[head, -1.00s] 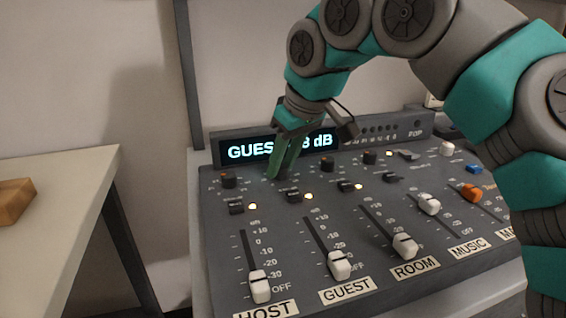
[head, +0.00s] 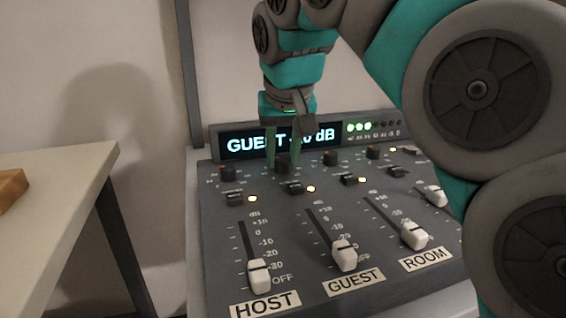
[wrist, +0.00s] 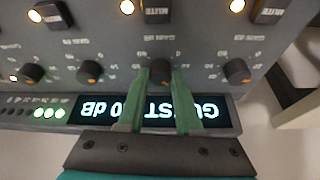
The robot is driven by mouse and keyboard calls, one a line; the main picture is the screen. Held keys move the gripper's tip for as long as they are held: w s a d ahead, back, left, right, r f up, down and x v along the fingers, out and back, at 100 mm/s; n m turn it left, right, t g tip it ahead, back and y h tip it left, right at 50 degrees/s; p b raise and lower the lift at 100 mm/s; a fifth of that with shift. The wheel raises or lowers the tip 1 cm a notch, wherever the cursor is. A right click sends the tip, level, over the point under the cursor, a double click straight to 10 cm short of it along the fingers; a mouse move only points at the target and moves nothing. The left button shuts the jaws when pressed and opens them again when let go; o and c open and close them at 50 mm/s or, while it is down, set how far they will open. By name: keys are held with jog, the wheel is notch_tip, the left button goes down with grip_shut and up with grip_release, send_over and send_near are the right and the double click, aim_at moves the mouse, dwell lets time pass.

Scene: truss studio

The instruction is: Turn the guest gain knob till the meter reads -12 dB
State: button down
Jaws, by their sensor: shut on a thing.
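The dark guest gain knob (head: 283,165) is second from the left in the top row of the grey mixer. My gripper (head: 284,160) reaches down from above, its green fingers shut on this knob. In the wrist view, the knob (wrist: 160,72) sits between the two fingertips (wrist: 161,76). The display (head: 250,144) reads GUEST, then a number ending in 0 dB; a finger hides part of it. Beside the display, the meter lights (head: 358,127) show 3 lit green and the others dark.
Similar knobs stand close on both sides, host (head: 228,173) and room (head: 330,159). White faders (head: 259,274) lie nearer the front, the guest fader (head: 344,254) among them. A pale table (head: 60,200) with a wooden block (head: 12,187) stands at left, across a gap.

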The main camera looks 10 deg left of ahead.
jog(key=m+h+b, duration=0.1)
jog(key=m, duration=0.2)
jog(key=m+h, duration=0.1)
jog(key=m, duration=0.1)
jog(key=shift+a+m+b, duration=0.15)
jog(key=shift+m+b, duration=0.2)
jog(key=shift+m, duration=0.05)
dwell(0.4)
jog(key=c, duration=0.6)
grip_release()
jog(key=shift+r, duration=0.15)
jog(key=p+v, duration=0.6)
jog(key=v, duration=0.1)
jog(key=shift+s+a+r, duration=0.15)
jog(key=shift+s+r, duration=0.1)
jog(key=shift+s, duration=0.1)
